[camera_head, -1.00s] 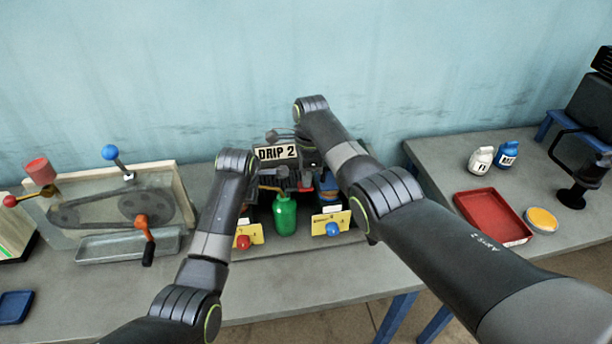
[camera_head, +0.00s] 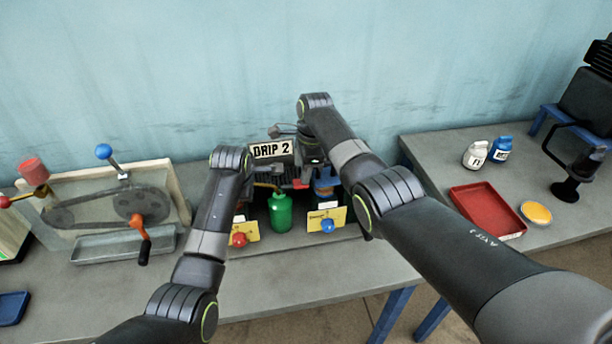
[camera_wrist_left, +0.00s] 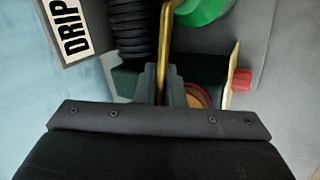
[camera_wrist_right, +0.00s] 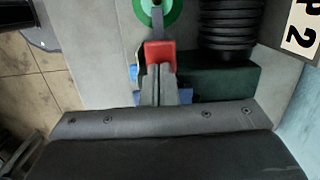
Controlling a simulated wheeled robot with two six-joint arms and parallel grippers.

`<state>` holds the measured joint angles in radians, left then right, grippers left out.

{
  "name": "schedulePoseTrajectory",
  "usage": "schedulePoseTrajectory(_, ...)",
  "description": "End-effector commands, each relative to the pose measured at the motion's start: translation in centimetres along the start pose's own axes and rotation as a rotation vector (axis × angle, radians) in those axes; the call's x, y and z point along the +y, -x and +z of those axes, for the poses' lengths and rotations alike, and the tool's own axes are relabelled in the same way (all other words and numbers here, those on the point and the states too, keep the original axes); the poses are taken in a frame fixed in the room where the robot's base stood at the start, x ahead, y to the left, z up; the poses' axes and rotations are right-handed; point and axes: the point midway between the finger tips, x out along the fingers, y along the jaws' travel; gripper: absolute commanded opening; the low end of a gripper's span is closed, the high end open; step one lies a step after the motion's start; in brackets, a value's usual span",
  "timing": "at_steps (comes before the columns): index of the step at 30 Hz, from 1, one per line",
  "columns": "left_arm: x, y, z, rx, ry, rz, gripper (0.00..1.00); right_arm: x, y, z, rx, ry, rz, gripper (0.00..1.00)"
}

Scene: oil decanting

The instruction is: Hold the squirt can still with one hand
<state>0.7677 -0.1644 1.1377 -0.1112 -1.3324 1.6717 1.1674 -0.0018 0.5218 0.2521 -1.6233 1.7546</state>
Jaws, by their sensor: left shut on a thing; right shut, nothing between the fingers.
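The squirt can is a green can (camera_head: 281,212) standing upright on the bench between two yellow cards. It has a brass spout (camera_wrist_left: 164,45) and a red lever piece (camera_wrist_right: 160,52). My left gripper (camera_wrist_left: 170,88) is shut on the brass spout, with the green body just past it. My right gripper (camera_wrist_right: 158,80) is shut and empty, its tips right by the red piece; whether they touch I cannot tell. In the head view, my arms partly hide both grippers.
A "DRIP 2" sign (camera_head: 271,150) and dark hoses stand close behind the can. Red (camera_head: 239,240) and blue (camera_head: 328,226) knobs flank it in front. A belt-and-pulley rig (camera_head: 110,207) is left. A red tray (camera_head: 488,210) and small bottles (camera_head: 501,149) are on the right bench.

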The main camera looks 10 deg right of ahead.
Motion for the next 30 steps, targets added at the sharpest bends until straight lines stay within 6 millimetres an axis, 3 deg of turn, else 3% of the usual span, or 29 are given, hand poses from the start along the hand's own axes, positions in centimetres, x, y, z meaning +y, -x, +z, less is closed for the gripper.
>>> schedulePoseTrajectory(14, 0.0, 0.0, 0.0, 0.001, 0.0, 0.001, 0.0, -0.1, 1.0, 0.0, 0.001, -0.001, -0.001, 0.0)
schedulePoseTrajectory(30, 0.0, 0.0, -0.1, 0.001, 0.0, 0.001, 0.0, -0.1, 12.0, 1.0, 0.0, 0.001, -0.003, 0.0)
